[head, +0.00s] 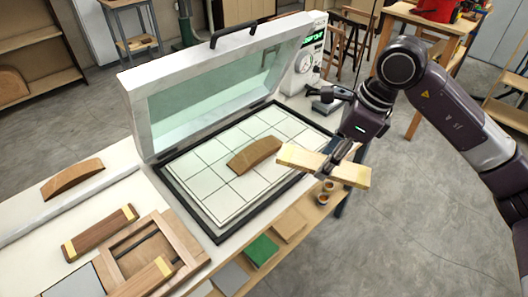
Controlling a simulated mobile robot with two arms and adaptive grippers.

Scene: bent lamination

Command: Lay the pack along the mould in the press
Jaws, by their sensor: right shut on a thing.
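The press has a white tiled bed (205,190) and its lid (220,85) stands open behind it. The mould (254,155), a curved brown wooden block, lies on the bed right of its middle. My right gripper (332,168) is shut on the pack (295,157), a pale straight wooden strip. It holds the pack in the air by its middle, just right of the mould in the picture. The pack's right end reaches past the press's edge. I cannot tell its exact height above the bed. My left gripper is out of view.
Another curved wooden piece (73,180), a wooden block with pale ends (100,233) and a wooden frame (145,250) lie on the bench to the left. A control box with a green display (308,55) stands behind the press. A shelf below holds a green block (261,250) and small jars.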

